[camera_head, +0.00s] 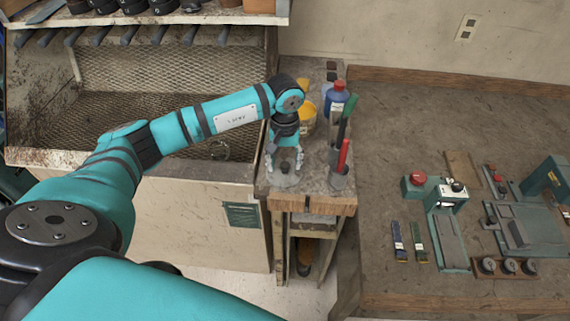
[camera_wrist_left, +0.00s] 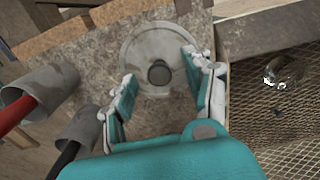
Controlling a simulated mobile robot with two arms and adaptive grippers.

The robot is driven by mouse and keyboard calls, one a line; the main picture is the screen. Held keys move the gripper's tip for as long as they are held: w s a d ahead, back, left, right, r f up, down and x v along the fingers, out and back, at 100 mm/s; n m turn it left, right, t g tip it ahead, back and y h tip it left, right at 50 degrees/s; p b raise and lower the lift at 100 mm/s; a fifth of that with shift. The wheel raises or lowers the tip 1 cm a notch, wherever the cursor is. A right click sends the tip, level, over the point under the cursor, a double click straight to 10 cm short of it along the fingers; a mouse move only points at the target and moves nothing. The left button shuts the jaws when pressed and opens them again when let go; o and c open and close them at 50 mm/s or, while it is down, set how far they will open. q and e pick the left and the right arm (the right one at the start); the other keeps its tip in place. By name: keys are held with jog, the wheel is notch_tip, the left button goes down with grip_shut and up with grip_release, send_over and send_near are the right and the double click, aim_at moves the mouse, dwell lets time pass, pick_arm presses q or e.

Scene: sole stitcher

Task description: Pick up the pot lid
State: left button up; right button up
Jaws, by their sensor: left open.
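The pot lid (camera_wrist_left: 142,50) is a round grey disc with a dark knob (camera_wrist_left: 159,72) in its middle. It lies flat on the small worn stand beside the mesh bin. In the head view the lid (camera_head: 284,181) shows only in part under my left gripper (camera_head: 285,168). My left gripper (camera_wrist_left: 160,98) is open above the lid, pointing down, with its fingers on either side of the knob in the wrist view. I cannot tell whether the fingers touch the lid. My right gripper is not in view.
A blue bottle (camera_head: 336,104) and a yellow tub (camera_head: 306,119) stand behind. The mesh bin (camera_head: 190,75) is left, a workbench (camera_head: 390,190) with machines right.

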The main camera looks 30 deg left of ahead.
pick_arm(q)
jog(key=shift+f, duration=0.75)
grip_shut()
jog(key=shift+r, duration=0.1)
